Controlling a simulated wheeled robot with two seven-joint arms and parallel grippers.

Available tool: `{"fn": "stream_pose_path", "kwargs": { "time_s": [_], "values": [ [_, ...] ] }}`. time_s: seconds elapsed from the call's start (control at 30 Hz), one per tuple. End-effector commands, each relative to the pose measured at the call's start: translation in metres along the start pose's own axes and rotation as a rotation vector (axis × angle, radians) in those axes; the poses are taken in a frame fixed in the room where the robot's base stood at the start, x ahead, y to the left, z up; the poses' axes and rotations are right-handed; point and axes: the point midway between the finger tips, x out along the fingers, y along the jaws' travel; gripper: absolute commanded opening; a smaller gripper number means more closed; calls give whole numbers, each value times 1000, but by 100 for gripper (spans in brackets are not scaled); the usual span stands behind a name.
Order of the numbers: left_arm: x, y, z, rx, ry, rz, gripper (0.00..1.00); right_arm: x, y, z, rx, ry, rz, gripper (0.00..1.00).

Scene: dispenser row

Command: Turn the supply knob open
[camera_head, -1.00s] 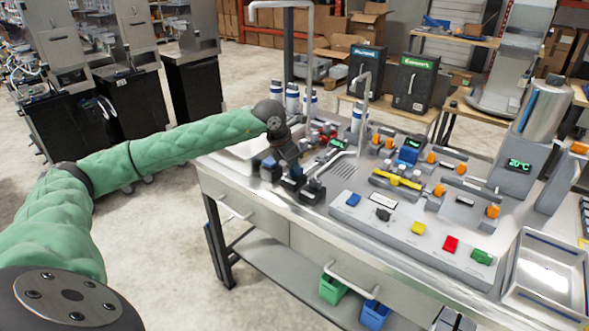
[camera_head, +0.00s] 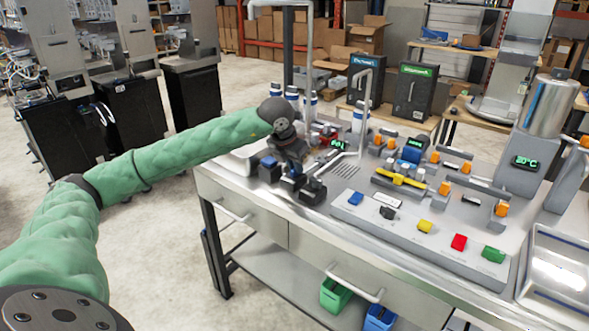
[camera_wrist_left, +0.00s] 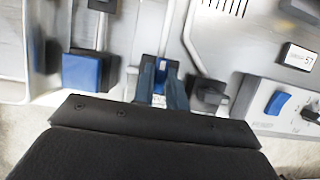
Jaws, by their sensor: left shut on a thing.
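My left gripper (camera_head: 291,176) is at the near left edge of the steel bench, pointing down among a short row of controls. In the left wrist view its fingers (camera_wrist_left: 163,88) are closed around a small blue-topped knob (camera_wrist_left: 161,66), mostly hidden between them. A larger blue block (camera_wrist_left: 82,72) stands to the left of the fingers, and a black knob (camera_wrist_left: 210,94) stands close to the right. The black knob also shows in the head view (camera_head: 313,190). I can read no label that marks the supply knob. My right gripper is not in view.
A grey panel (camera_head: 405,238) with blue, black, yellow, red and green knobs lies to the right. A bent steel pipe (camera_head: 362,110) rises just behind the gripper. Orange-knobbed fittings stand further back. An empty metal tray (camera_head: 560,270) is at the right.

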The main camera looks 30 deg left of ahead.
Motion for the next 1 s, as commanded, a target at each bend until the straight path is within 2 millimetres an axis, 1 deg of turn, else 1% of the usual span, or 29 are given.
{"fn": "stream_pose_path", "kwargs": {
  "time_s": [0.1,0.47,0.5,0.6,0.87,1.0],
  "values": [
    [1,0,-1,-11,3,5,0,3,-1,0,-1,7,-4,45],
    [1,0,-1,-14,3,6,0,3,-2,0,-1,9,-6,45],
    [1,0,-1,-14,3,6,18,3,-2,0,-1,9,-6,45],
    [1,0,-1,-14,3,5,35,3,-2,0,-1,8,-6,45],
    [0,0,0,-14,1,5,35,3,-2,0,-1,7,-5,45],
    [-7,0,0,-14,-1,5,35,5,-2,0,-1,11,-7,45]
  ]
}}
